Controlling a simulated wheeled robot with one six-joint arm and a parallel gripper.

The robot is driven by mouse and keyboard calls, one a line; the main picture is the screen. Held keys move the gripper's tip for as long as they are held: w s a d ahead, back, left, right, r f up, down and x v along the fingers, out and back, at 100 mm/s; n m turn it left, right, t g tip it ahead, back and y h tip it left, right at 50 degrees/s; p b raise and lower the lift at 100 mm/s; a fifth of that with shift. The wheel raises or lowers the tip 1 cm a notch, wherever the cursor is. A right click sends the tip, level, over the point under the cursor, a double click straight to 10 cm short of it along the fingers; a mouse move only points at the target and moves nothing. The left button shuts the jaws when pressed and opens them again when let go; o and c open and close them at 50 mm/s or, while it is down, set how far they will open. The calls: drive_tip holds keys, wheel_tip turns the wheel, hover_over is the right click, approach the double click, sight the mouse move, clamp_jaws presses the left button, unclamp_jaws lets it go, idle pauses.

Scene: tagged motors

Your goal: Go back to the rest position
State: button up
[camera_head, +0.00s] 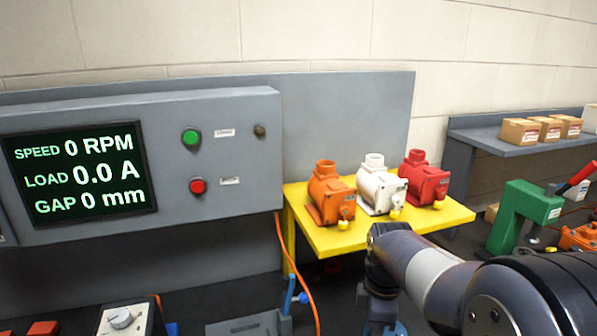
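My arm comes in from the lower right and bends down in front of the yellow table (335,239). Its end runs off the bottom edge, so my gripper is out of the picture. Three motors stand in a row on the yellow table: an orange one (325,194), a white one (376,188) and a red one (419,176). Each has a small yellow piece at its front. My arm is in front of the table and appears apart from the motors.
A grey panel (255,185) with a screen, showing 0 RPM, 0.0 A and 0 mm, stands at left. An orange cable (283,245) hangs beside it. A green press (520,215) is at right, below a grey shelf (480,145) with several boxes.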

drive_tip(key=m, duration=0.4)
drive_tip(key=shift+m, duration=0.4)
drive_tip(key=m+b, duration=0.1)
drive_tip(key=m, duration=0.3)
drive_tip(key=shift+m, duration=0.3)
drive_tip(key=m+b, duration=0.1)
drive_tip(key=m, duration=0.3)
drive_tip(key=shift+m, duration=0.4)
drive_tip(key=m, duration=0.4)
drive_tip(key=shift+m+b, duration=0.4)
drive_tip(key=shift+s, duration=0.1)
